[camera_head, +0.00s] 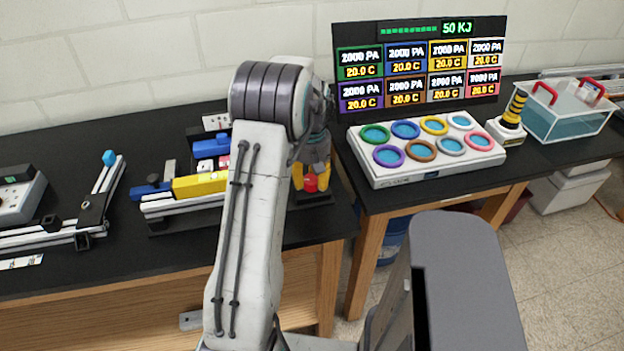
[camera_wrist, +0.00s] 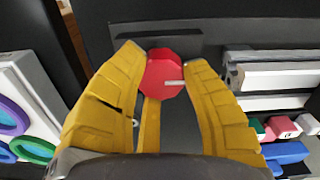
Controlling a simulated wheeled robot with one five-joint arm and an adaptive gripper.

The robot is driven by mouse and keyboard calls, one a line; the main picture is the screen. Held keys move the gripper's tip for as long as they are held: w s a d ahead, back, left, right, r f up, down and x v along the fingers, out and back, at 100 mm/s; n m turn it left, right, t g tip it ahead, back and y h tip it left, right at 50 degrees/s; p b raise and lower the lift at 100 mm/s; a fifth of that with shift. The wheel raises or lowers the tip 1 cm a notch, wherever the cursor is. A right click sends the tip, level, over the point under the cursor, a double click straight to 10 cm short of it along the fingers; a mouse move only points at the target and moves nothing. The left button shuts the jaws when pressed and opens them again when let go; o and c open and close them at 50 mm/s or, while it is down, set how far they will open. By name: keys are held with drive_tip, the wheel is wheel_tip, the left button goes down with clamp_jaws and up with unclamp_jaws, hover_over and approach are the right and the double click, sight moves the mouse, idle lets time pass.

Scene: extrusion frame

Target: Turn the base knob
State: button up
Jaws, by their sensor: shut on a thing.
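The base knob (camera_wrist: 163,74) is a red, many-sided knob with a pale mark on its face. In the wrist view it sits between the tips of my gripper (camera_wrist: 165,66), whose two yellow fingers close on it from both sides. In the head view the red knob (camera_head: 311,184) shows low between the yellow fingers of my gripper (camera_head: 310,176), at the right end of the left table. My arm hides part of the frame and the area just left of the knob.
An extrusion frame (camera_head: 160,208) with yellow and blue parts lies left of the knob. A white panel with coloured rings (camera_head: 430,170), a yellow-black stack (camera_head: 514,108) and a clear tank (camera_head: 565,120) stand on the right table. A display board (camera_head: 420,65) stands behind.

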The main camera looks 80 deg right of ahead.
sight(310, 177)
drive_tip(key=shift+w+d+r, duration=0.1)
drive_tip(key=shift+d, duration=0.1)
drive_tip(key=o, duration=1)
drive_tip(key=shift+w, duration=0.15)
drive_tip(key=shift+o, duration=0.8)
drive_tip(key=shift+a, duration=0.1)
wheel_tip(310, 177, up, 12)
